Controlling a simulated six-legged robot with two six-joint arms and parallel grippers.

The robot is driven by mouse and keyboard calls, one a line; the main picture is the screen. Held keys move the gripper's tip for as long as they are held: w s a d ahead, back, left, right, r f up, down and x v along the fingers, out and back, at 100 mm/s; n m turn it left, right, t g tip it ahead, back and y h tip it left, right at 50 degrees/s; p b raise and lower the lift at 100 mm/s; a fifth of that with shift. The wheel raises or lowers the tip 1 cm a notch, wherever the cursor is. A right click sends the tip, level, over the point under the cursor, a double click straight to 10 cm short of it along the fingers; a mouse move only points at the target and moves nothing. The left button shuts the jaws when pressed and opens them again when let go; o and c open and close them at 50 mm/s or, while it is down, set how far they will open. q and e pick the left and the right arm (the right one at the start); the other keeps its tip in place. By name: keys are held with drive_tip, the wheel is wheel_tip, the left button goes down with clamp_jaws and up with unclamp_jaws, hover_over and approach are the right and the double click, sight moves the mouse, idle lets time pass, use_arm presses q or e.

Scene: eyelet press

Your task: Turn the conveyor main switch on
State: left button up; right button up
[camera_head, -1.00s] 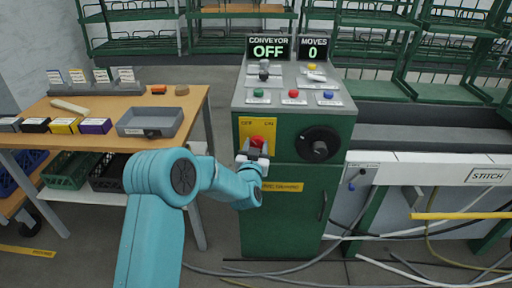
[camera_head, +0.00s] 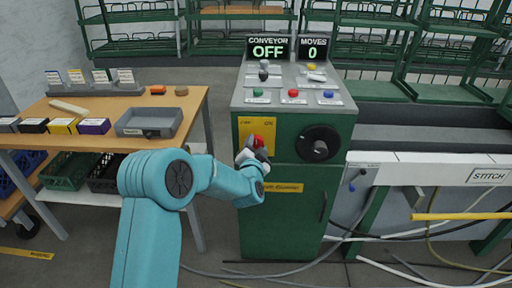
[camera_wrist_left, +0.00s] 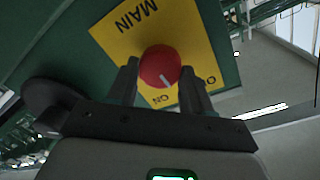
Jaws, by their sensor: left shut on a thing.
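The main switch is a red round knob (camera_head: 257,140) on a yellow plate (camera_head: 247,127) on the front of the green cabinet. In the left wrist view the red knob (camera_wrist_left: 160,68) has a pale pointer line, and the yellow plate (camera_wrist_left: 130,28) reads MAIN, with ON and a partly hidden label along its lower edge. My left gripper (camera_wrist_left: 160,85) has a finger on each side of the knob and is shut on it. In the head view the left gripper (camera_head: 252,152) looks tilted at the knob. The display (camera_head: 267,50) reads CONVEYOR OFF. My right gripper is not in view.
A black dial (camera_head: 318,144) sits right of the switch. Green, red and blue buttons (camera_head: 293,93) are on the sloped panel above. A wooden table with a grey tray (camera_head: 148,122) stands at left. Cables lie on the floor at right.

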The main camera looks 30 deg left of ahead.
use_arm(q)
drive_tip(key=m, duration=0.2)
drive_tip(key=m+p, duration=0.1)
drive_tip(key=m, duration=0.1)
drive_tip(key=shift+d+g+y, duration=0.1)
drive_tip(key=shift+g+y, duration=0.2)
drive_tip(key=shift+f+m+p, duration=0.1)
drive_tip(key=shift+m+p, duration=0.8)
drive_tip(key=shift+m, duration=1.1)
drive_tip(key=o, duration=1)
drive_tip(key=shift+o, duration=0.2)
drive_tip(key=v, duration=1.6)
drive_tip(key=shift+d, duration=0.25)
